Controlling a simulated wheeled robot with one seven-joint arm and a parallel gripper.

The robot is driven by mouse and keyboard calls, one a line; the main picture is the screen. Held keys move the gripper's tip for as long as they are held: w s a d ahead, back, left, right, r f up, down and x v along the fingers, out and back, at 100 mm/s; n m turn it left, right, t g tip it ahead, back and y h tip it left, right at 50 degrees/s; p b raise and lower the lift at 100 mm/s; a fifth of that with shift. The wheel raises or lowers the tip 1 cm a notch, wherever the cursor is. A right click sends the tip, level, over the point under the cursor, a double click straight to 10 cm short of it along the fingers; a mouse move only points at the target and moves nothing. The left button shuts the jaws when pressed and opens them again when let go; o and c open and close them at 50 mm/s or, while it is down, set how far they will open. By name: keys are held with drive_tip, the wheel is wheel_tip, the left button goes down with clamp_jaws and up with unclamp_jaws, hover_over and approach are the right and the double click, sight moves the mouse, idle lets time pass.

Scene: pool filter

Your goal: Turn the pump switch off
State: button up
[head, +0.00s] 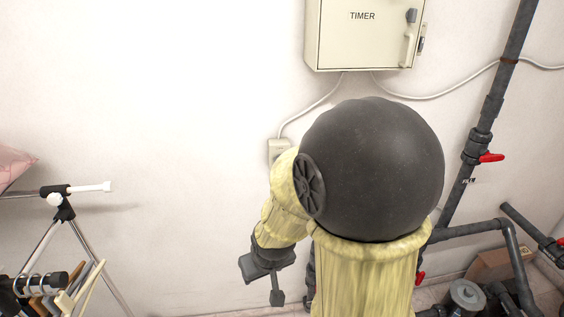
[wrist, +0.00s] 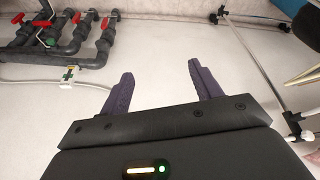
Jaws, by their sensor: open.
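The beige TIMER box (head: 362,45) hangs on the wall at the top of the head view, with a handle and a small dark lever (head: 422,45) on its right side. A small pale wall box (head: 278,150) sits below it at the end of a cable, partly hidden by my arm; I cannot tell which of these is the pump switch.
Dark pipes (head: 487,110) with red valves (head: 490,158) run along the right; they also show in the wrist view (wrist: 75,62). A clothes rack with hangers (head: 60,205) stands at the left. The wall between is bare.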

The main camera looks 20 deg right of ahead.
drive_tip(key=w+d+t+p, duration=0.5)
drive_tip(key=w+t, duration=0.1)
drive_tip(key=w, duration=0.8)
drive_tip(key=w+d+r+m+t+h+p, duration=0.1)
drive_tip(key=d+r+m+t+h+p, duration=0.2)
drive_tip(key=d+t, duration=0.4)
drive_tip(key=d+r+h, duration=0.1)
drive_tip(key=d+h, duration=0.1)
drive_tip(key=d, duration=0.1)
drive_tip(key=shift+w+r+m, duration=0.3)
drive_tip(key=shift+w+r, duration=0.1)
drive_tip(key=p+x, duration=0.7)
drive_tip(key=x, duration=1)
drive_tip(key=shift+w+p, duration=0.25)
drive_tip(key=shift+p, duration=0.1)
drive_tip(key=shift+c, duration=0.2)
